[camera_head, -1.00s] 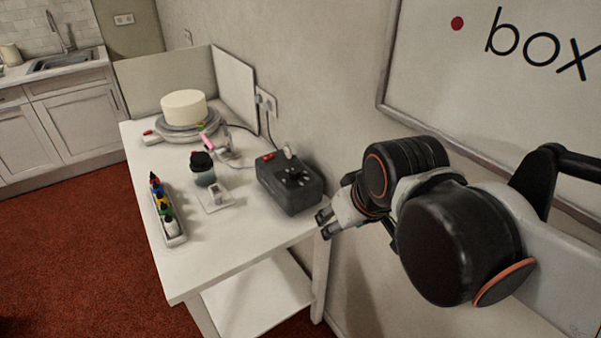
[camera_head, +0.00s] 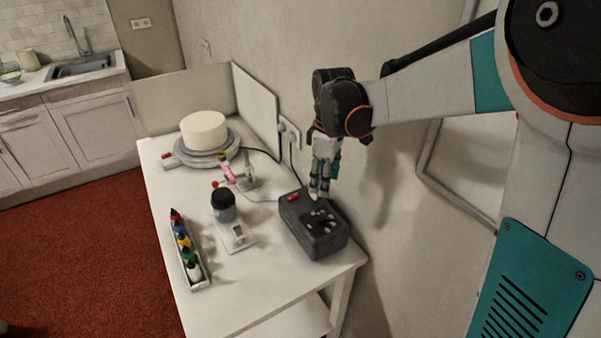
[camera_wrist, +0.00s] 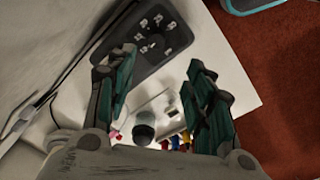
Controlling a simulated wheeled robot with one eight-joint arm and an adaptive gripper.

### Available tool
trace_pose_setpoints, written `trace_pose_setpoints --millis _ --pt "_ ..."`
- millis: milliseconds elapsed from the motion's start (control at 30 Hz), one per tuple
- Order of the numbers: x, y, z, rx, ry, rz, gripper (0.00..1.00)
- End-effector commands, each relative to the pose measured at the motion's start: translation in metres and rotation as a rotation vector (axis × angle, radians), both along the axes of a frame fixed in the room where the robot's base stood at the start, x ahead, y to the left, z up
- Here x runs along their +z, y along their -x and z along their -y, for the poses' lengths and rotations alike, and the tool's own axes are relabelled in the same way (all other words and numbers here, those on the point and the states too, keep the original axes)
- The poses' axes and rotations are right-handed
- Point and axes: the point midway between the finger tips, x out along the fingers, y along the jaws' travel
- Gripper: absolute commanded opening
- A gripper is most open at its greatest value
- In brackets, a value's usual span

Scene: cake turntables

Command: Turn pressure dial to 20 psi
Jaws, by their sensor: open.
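The dark grey compressor box (camera_head: 305,240) stands at the table's right side, near the wall. Contact cannot be judged.
The white table (camera_head: 245,290) also holds a cake (camera_head: 204,130) on a turntable (camera_head: 200,155), a pink airbrush (camera_head: 229,173), a dark-lidded jar (camera_head: 223,207) and a tray of colour bottles (camera_head: 196,278). A wall outlet (camera_head: 289,133) with cables is behind the box.

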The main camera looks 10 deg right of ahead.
Motion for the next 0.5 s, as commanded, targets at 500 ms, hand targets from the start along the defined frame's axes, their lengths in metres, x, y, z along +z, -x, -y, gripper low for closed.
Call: trace_pose_setpoints --millis 500 --pt "-0.043 -0.016 0.0 0.08 0.002 -0.048 0.48"
